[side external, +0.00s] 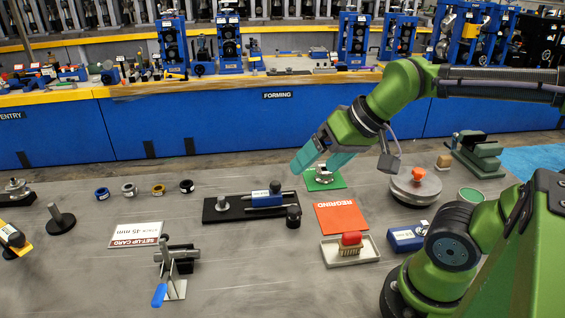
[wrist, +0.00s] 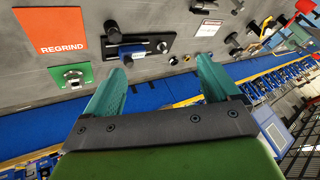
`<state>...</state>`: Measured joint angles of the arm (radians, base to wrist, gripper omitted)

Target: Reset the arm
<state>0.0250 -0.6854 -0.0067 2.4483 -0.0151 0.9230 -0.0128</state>
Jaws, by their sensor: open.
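My gripper (side external: 316,165) has teal fingers and hangs above the table near a green mat (side external: 318,183) with a small metal part on it. In the wrist view my gripper (wrist: 160,68) shows two teal fingers spread apart with nothing between them. Past the fingertips, the wrist view shows a black plate (wrist: 170,44) bearing a blue block, and the green mat (wrist: 88,71) lies left of the fingers. The exact height of the fingertips above the table is hard to tell.
An orange REGRIND sheet (side external: 340,217) and a tray (side external: 341,259) holding a red-topped brush lie in front of the mat. A round metal plate (side external: 428,191) stands right. A blue-handled clamp (side external: 162,291) and several rings lie left. A blue-fronted bench (side external: 240,132) runs behind.

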